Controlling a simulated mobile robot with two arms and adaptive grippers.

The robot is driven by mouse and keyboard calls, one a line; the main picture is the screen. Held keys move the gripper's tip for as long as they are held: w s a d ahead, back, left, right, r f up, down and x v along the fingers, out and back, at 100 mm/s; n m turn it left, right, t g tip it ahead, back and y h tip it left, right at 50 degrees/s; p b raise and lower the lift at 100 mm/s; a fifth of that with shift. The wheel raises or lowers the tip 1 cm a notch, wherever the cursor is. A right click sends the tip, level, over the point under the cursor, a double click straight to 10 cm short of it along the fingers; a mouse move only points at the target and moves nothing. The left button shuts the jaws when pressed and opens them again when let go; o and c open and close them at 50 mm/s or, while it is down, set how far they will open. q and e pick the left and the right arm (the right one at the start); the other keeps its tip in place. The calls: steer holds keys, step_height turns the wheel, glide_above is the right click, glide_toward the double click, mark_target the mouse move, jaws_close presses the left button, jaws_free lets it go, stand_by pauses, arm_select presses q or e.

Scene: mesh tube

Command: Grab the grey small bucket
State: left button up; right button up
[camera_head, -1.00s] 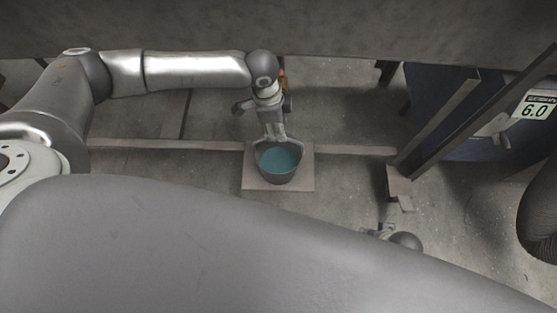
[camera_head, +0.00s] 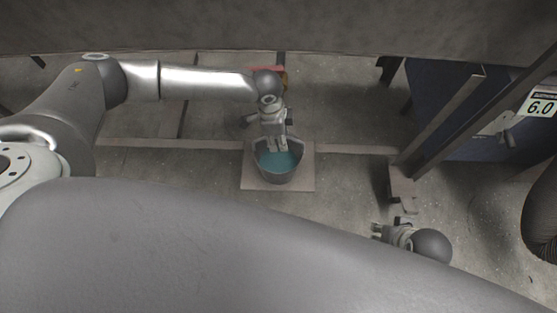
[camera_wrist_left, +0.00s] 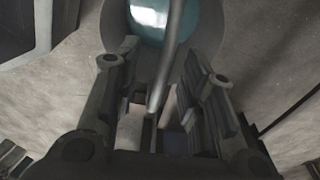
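The small grey bucket (camera_head: 281,177), teal inside, stands upright on a flat square plate (camera_head: 250,178) on the floor. My left gripper (camera_head: 277,148) points down at the bucket's far rim, its fingertips over the opening. In the left wrist view, the gripper (camera_wrist_left: 157,60) is open, and the bucket's thin grey handle (camera_wrist_left: 170,62) runs between its two fingers without being clamped. The bucket (camera_wrist_left: 207,25) shows beyond the fingertips. My right gripper (camera_head: 377,231) is low at the right, away from the bucket, with its small fingers apart and empty.
A long beam (camera_head: 350,149) lies across the floor behind the plate. A metal post with a foot (camera_head: 402,187) and a blue panel with a 6.0 sign (camera_head: 538,108) stand at the right. A ribbed hose (camera_head: 543,215) is at the far right. Floor right of the plate is clear.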

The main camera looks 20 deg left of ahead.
arm_select(q)
steer(key=shift+c, duration=0.3)
jaws_close()
steer(key=shift+r, duration=0.1)
